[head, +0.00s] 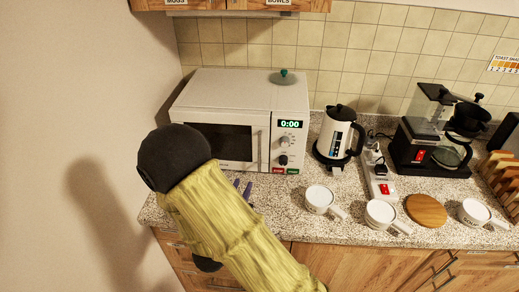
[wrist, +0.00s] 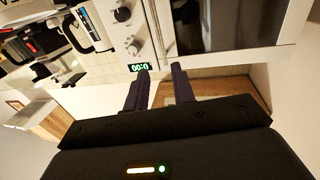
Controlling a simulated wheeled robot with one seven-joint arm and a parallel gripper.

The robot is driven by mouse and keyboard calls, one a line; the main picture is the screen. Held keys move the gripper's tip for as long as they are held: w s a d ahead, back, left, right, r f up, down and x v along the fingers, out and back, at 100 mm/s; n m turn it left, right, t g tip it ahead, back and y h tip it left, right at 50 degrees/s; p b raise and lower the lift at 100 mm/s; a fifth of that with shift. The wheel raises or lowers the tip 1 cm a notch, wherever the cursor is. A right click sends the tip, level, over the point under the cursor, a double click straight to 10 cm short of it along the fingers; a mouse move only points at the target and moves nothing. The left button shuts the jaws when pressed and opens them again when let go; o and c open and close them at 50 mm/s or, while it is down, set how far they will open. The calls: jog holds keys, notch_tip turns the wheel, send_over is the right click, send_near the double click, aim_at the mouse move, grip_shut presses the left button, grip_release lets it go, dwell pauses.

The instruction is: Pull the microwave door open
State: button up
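The white microwave (head: 240,92) stands on the counter's left end with its dark-windowed door (head: 218,142) shut. A slim upright handle (head: 260,147) runs along the door's right edge, beside the control panel with a green 0:00 display. My gripper (head: 242,188) is low in front of the microwave, and my arm hides part of the door's lower left. In the wrist view my gripper (wrist: 162,68) has its two dark fingers apart, with nothing seen between them. The handle (wrist: 163,28) appears there just beyond the fingertips; I cannot tell the gap in depth.
A kettle (head: 340,137), a power strip (head: 379,175) and a coffee maker (head: 433,140) stand right of the microwave. White mugs (head: 319,198) and a round wooden board (head: 425,210) lie along the front. A wall is close on the left.

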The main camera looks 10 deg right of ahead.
aim_at(259, 151)
jog(key=p+x, duration=0.5)
jog(key=x, duration=1.1)
jog(key=shift+w+d, duration=0.15)
jog(key=shift+w+d+p, duration=0.25)
jog(key=shift+w+p, duration=0.05)
jog(key=shift+w, duration=0.15)
grip_shut()
